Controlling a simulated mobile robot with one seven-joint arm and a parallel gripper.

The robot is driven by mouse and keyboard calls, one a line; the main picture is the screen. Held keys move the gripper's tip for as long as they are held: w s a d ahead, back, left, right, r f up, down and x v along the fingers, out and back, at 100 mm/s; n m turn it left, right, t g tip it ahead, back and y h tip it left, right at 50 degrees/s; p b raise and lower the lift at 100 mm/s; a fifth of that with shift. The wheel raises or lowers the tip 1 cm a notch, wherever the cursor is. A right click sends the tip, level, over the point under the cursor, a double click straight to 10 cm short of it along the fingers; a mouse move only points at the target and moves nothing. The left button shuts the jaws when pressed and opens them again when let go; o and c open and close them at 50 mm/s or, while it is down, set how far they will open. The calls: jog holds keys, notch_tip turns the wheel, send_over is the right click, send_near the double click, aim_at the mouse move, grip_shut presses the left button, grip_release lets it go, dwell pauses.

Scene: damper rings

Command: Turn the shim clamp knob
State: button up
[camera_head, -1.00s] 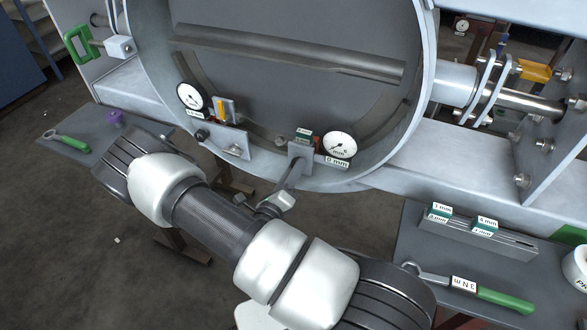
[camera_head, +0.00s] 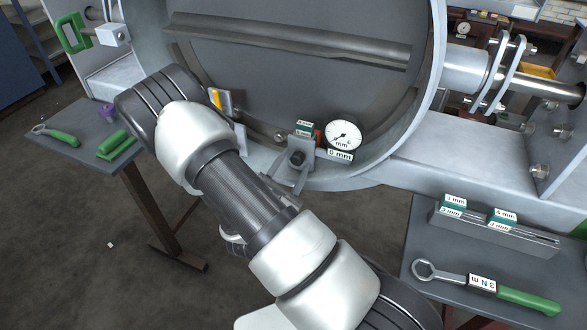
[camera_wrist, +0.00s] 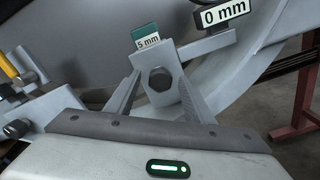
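The shim clamp knob is a dark hexagonal knob (camera_head: 297,158) on the face of a grey bracket (camera_wrist: 151,62) at the lower rim of the large round duct. It also shows in the wrist view (camera_wrist: 159,80). A teal shim marked 5 mm (camera_wrist: 147,38) stands at the top of the bracket. My gripper (camera_wrist: 160,76) points at the knob, one finger on each side, with visible gaps between knob and fingers. It is open and holds nothing. In the head view, my gripper (camera_head: 291,178) is partly hidden behind my arm.
A dial gauge (camera_head: 343,136) with a 0 mm label sits right of the bracket. A second bracket with a yellow part (camera_head: 216,98) is partly covered by my arm. The right table holds a shim rack (camera_head: 492,236) and a green-handled wrench (camera_head: 488,287). The left table holds green-handled tools.

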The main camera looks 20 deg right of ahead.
jog(key=shift+s+a, duration=0.1)
dwell(0.3)
jog(key=shift+v, duration=0.85)
jog(key=v, duration=0.6)
dwell(0.5)
